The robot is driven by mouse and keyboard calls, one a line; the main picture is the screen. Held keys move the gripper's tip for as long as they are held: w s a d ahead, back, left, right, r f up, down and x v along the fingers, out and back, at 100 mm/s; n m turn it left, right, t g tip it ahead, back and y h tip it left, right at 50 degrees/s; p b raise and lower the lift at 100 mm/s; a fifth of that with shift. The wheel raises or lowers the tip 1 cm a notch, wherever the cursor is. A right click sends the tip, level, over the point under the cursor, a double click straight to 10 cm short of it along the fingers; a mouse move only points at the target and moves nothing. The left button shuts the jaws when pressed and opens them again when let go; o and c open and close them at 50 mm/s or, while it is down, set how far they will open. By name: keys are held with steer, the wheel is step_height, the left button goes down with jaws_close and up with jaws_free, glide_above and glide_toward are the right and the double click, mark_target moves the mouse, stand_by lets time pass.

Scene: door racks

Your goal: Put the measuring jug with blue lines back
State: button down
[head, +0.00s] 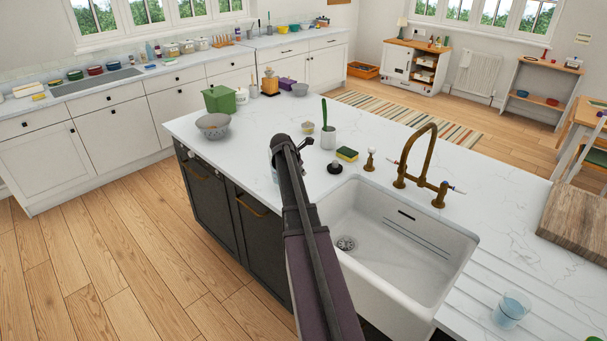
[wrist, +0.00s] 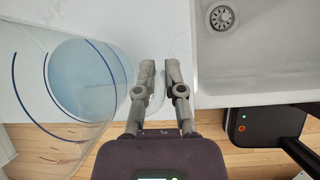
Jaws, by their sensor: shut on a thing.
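The measuring jug (wrist: 32,105) is clear, with dark blue lines on its wall and small reddish-brown marks lower in the picture. It fills the left of the wrist view, its round bluish base seen through it. My gripper (wrist: 160,68) is close beside it, fingers nearly together. In the head view my arm reaches over the island near the sink's far left corner and hides most of the jug.
The white sink (head: 385,255) with a brass tap (head: 420,150) lies right of my arm. A clear bluish vessel (head: 511,309) stands on the right worktop.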

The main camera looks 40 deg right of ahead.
steer(key=shift+w+d+f, duration=0.15)
steer(key=shift+w+d, duration=0.9)
steer(key=shift+d, duration=0.3)
steer(key=shift+w+d+f+b, duration=0.15)
steer(key=shift+f+b, duration=0.45)
steer(key=shift+b, duration=0.05)
steer(key=shift+w+d+f+b, duration=0.1)
steer(key=shift+d+f+b, duration=0.1)
steer(key=shift+f+b, duration=0.45)
steer(key=shift+w+d+f+b, duration=0.15)
steer(key=shift+f+b, duration=0.45)
steer(key=shift+b, duration=0.05)
steer(key=c, duration=0.7)
jaws_free()
steer(key=shift+c, duration=0.2)
steer(key=shift+r, duration=0.1)
